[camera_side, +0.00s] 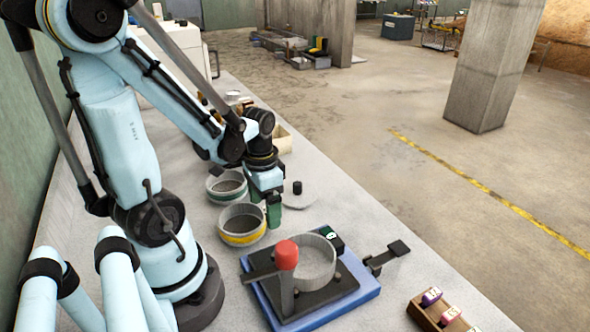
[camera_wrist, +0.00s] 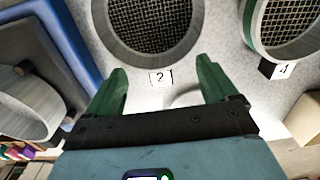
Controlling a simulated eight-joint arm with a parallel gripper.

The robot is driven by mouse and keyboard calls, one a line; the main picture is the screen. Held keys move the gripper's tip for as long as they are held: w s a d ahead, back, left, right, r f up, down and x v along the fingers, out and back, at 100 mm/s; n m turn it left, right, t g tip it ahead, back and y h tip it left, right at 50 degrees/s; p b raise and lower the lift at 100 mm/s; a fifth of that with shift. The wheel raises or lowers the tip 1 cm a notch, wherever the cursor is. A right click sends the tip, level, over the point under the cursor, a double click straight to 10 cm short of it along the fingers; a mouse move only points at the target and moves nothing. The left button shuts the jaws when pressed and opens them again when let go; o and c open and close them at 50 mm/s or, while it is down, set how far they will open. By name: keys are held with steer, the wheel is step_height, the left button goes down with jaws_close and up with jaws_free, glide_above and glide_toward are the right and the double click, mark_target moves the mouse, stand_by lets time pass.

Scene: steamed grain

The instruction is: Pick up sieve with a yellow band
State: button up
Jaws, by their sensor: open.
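The sieve with a yellow band (camera_side: 240,239) stands on the grey bench beside my arm, left of my gripper in the side view. My gripper (camera_side: 272,208) is low beside its right rim, with green fingers pointing down. In the wrist view my gripper (camera_wrist: 161,68) is open and empty, its fingers wide apart. A round mesh sieve (camera_wrist: 155,25) lies just beyond the fingertips, behind a label "2"; its band colour does not show there. A second sieve with a green band (camera_side: 226,187) stands behind the yellow one; a green-banded sieve (camera_wrist: 290,25) shows by label "4".
A blue base (camera_side: 362,287) with a dark plate, pale ring (camera_side: 318,262) and red-topped post (camera_side: 286,256) stands close in front of my gripper. A pale disc with a black knob (camera_side: 297,187) lies to its right. A wooden rack (camera_side: 425,312) is at the front right.

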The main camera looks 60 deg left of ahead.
steer(key=shift+f, duration=1.1)
steer(key=c, duration=1.6)
